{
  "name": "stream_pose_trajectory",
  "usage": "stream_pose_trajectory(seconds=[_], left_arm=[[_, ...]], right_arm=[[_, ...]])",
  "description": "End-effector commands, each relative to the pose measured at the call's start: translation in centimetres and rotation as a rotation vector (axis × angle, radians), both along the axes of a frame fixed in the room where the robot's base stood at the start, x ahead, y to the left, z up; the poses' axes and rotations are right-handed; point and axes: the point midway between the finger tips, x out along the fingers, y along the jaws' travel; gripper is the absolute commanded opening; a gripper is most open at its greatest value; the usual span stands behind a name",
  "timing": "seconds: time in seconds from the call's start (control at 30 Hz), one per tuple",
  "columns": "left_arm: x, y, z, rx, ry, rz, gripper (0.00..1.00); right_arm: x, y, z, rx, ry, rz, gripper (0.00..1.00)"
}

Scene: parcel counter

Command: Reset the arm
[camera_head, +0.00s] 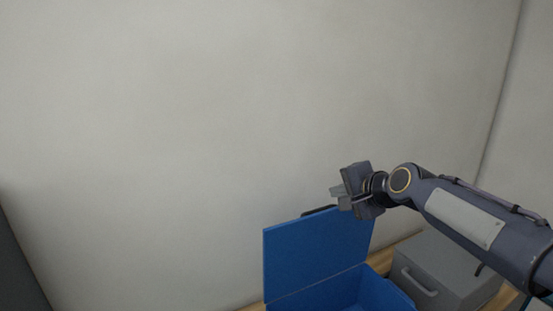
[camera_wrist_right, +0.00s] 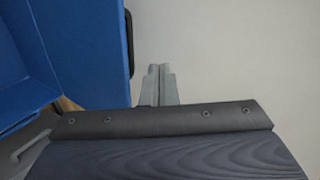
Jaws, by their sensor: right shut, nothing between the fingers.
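My right gripper (camera_head: 335,196) is in the head view, raised beside the top edge of a blue box's upright lid. Its arm comes in from the right. In the right wrist view its fingers (camera_wrist_right: 158,72) are together with nothing between them, against the pale wall. My left gripper is not in view.
The blue box (camera_head: 385,294) stands open on a wooden surface (camera_head: 408,245), its lid (camera_head: 310,256) upright with a dark handle on top. A closed grey case (camera_head: 450,262) with a handle is to its right. A pale wall (camera_head: 150,120) is behind. The box also shows in the right wrist view (camera_wrist_right: 88,45).

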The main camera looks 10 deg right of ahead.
Motion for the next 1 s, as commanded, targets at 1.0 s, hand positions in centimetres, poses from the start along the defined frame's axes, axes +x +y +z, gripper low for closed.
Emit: stream_pose_trajectory(seconds=[1.0], left_arm=[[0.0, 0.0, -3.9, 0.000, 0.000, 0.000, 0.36]], right_arm=[[-34.9, 0.1, -21.8, -0.688, 0.162, 0.692, 0.00]])
